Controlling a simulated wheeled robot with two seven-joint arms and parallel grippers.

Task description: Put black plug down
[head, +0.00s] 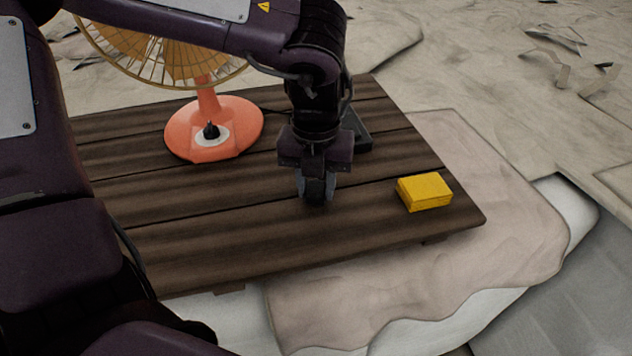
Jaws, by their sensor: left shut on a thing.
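My left gripper (316,194) comes down from above over the dark wooden table (230,240), right of its middle. It points straight down, with its fingertips at or just above the boards. It is shut on a small dark thing, taken to be the black plug (316,186), which is mostly hidden between the fingers. I cannot tell whether the plug touches the wood. My right gripper is not in view.
An orange fan (213,130) with a wire cage stands at the back left. A dark flat object (357,130) lies partly hidden behind my left gripper. A yellow box (425,191) sits near the right edge. The front of the table is clear.

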